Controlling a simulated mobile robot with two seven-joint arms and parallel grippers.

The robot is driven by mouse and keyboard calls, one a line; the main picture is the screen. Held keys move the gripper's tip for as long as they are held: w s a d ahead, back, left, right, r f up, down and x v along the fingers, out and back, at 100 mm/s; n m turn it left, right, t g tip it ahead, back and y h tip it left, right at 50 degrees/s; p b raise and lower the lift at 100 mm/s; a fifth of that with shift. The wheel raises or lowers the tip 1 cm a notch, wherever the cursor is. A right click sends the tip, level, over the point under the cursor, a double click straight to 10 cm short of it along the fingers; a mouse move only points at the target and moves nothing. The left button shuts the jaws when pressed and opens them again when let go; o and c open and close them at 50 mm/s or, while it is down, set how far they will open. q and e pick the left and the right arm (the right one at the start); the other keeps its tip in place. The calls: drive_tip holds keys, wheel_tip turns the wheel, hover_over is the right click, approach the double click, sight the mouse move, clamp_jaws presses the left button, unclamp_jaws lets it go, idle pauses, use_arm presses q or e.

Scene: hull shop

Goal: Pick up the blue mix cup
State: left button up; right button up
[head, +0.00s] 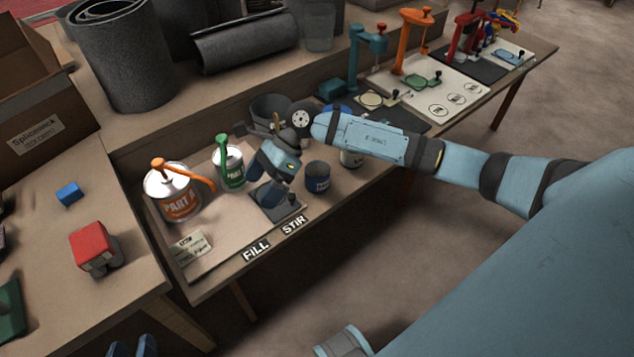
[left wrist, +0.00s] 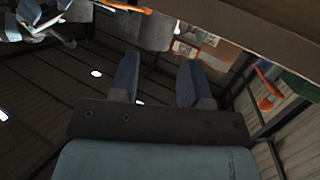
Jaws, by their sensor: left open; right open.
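A small dark blue cup with a label (head: 318,177), which looks like the blue mix cup, stands upright on the bench near its front edge. My right gripper (head: 273,190) is over the dark square pad (head: 283,207), left of the cup and apart from it; it looks open and empty. My left gripper (head: 133,347) shows only as two blue fingertips at the bottom left edge, far from the cup. In the left wrist view its fingers (left wrist: 158,72) are spread with nothing between them. The cup is not visible there.
An orange-labelled PART A can (head: 175,195) and a green can (head: 231,167) stand left of my right gripper. A pale can (head: 351,157) stands right of the cup, partly under my right forearm.

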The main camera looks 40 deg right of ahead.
drive_tip(key=w+d+f+n+h+b, duration=0.1)
drive_tip(key=w+d+f+h+b, duration=0.15)
drive_tip(key=d, duration=0.25)
drive_tip(key=w+d+f+n+h+b, duration=0.1)
drive_tip(key=w+d+h, duration=0.25)
drive_tip(key=d, duration=0.25)
drive_tip(key=n+t+h+b, duration=0.1)
drive_tip(key=h+b, duration=0.2)
drive_tip(key=h, duration=0.1)
hover_over(317, 176)
drive_tip(key=s+a, duration=0.2)
wheel_tip(317, 176, down, 6)
drive_tip(key=shift+f, duration=0.15)
drive_tip(key=shift+s+d+f+b, duration=0.15)
drive_tip(key=shift+f+b, duration=0.45)
drive_tip(key=shift+f, duration=0.95)
drive_tip(key=shift+s+d+f+b, duration=0.15)
drive_tip(key=shift+f+b, duration=0.45)
drive_tip(key=shift+f, duration=0.9)
use_arm(q)
drive_tip(key=d+r+t+h, duration=0.1)
drive_tip(key=r+t, duration=0.1)
drive_tip(key=d+r+t+h, duration=0.2)
drive_tip(key=shift+d+h, duration=0.15)
drive_tip(key=shift+h, duration=0.15)
use_arm(e)
drive_tip(key=shift+a+r, duration=0.1)
drive_tip(key=c, duration=1)
